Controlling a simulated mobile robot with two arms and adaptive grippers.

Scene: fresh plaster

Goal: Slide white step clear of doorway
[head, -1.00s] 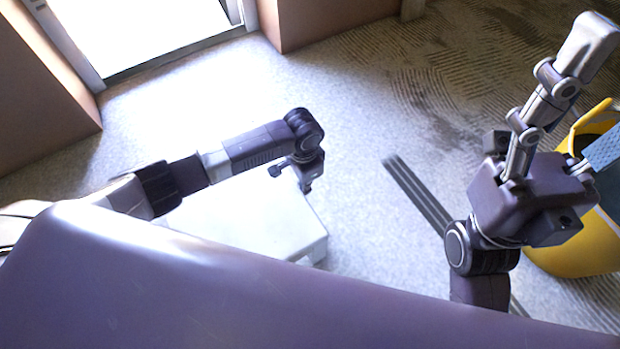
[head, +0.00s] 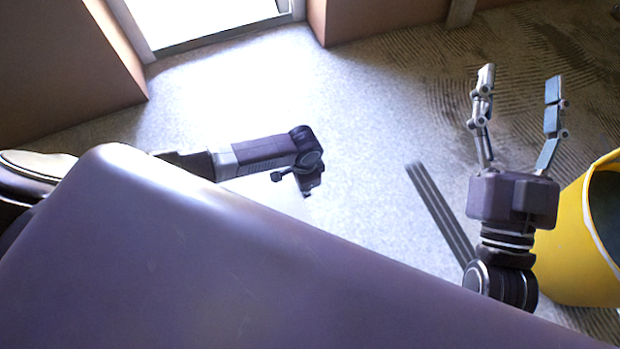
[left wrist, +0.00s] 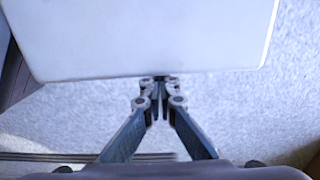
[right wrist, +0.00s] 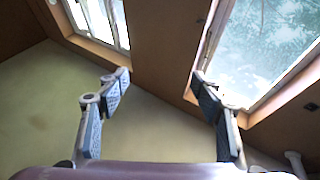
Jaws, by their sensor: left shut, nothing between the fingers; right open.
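The white step (head: 285,197) is mostly hidden behind my body in the head view; only a pale strip shows below my left arm. In the left wrist view its flat white face (left wrist: 150,40) fills the top. My left gripper (left wrist: 160,84) is shut with nothing between its fingers, its tips at the step's near edge; I cannot tell whether they touch. In the head view its fingers are hidden. My right gripper (head: 519,75) is raised, open and empty. The bright doorway (head: 205,18) is at the top left.
A yellow bucket (head: 575,245) stands at the right, close to my right arm. A dark grey strip (head: 440,212) lies on the floor left of that arm. Brown walls (head: 70,70) flank the doorway. The speckled floor (head: 370,110) between is clear.

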